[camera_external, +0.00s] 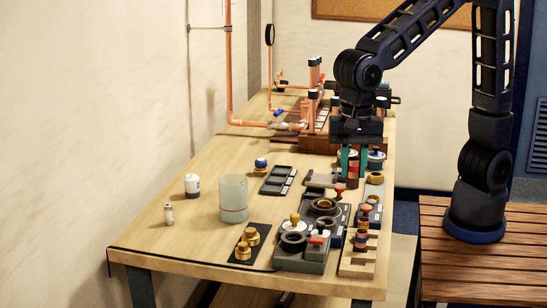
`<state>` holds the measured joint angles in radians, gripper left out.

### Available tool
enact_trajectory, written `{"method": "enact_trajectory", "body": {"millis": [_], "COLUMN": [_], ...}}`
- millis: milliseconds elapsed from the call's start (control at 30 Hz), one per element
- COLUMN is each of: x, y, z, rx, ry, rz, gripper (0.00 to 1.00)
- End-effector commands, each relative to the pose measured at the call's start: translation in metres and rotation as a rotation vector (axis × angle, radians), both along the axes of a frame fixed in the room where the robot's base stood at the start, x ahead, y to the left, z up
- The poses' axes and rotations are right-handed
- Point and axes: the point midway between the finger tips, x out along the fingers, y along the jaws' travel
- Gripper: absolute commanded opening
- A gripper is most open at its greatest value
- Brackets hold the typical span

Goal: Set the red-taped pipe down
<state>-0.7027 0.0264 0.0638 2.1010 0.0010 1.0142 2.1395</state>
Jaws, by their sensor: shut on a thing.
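My gripper (351,166) points straight down over the right side of the workbench, its teal fingers shut on a short, reddish pipe piece (353,168). I take this to be the red-taped pipe. The fingers hide much of it, and its tape is too small to make out. It is held low among the fixtures, and I cannot tell whether its lower end touches anything.
A dark fixture with a ring (323,206) and a wooden rack (356,266) with banded pieces stand in front. A black tray (278,180) and a frosted cup (233,198) lie left. Copper pipework (314,90) rises behind. The bench's left front (160,245) is clear.

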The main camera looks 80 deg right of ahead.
Motion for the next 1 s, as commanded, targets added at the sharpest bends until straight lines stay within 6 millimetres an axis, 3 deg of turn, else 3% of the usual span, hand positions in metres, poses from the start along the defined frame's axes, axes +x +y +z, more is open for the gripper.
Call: {"method": "enact_trajectory", "body": {"millis": [367, 600, 800, 1000], "x": [0.135, 0.216, 0.274, 0.310], "y": [-0.061, -0.125, -0.189, -0.240], "z": [0.004, 0.003, 0.000, -0.002], "rx": [0.006, 0.007, 0.004, 0.001], "ry": [0.004, 0.002, 0.001, -0.001], "rz": [-0.010, -0.010, -0.009, -0.004], "gripper": [0.02, 0.02, 0.02, 0.02]}}
